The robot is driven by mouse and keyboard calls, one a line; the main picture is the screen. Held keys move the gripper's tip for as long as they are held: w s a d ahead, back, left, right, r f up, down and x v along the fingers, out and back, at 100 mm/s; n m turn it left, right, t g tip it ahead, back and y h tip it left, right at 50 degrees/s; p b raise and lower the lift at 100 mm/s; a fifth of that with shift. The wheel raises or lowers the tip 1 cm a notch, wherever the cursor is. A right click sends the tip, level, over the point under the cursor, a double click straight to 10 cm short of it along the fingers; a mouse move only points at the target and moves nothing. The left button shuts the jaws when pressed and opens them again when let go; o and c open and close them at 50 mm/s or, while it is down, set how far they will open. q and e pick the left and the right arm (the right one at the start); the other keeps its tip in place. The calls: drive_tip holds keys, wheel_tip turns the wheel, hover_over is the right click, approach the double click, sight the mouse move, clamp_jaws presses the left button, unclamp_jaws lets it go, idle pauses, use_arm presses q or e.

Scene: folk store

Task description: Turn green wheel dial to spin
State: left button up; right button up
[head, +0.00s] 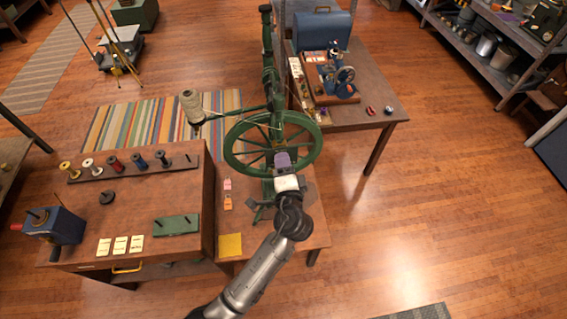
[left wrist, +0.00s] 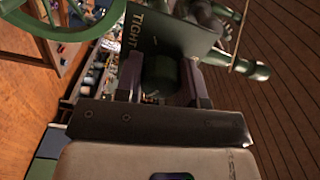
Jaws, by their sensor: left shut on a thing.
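A green spinning wheel (head: 235,135) stands at the centre of the head view, and part of its rim and spokes shows at upper left in the left wrist view (left wrist: 62,34). A dark green round dial (left wrist: 160,76) sits between the fingers of my left gripper (left wrist: 163,86), in front of a dark plate marked "TIGHT" (left wrist: 150,28). The left gripper is shut on this dial. In the head view my left gripper (head: 284,163) is in front of the wheel and hides the dial. My right gripper is not in view.
A wooden cabinet (head: 140,210) at left bears a rack of several spools (head: 135,165), a blue box (head: 62,228) and cards. A table (head: 375,112) at upper right bears a small machine (head: 338,82) and a blue case (head: 322,30). The floor at right is clear.

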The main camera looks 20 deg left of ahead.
use_arm(q)
drive_tip(key=o, duration=0.9)
drive_tip(key=v, duration=1.4)
drive_tip(key=shift+a+b, duration=0.1)
drive_tip(key=shift+b, duration=0.2)
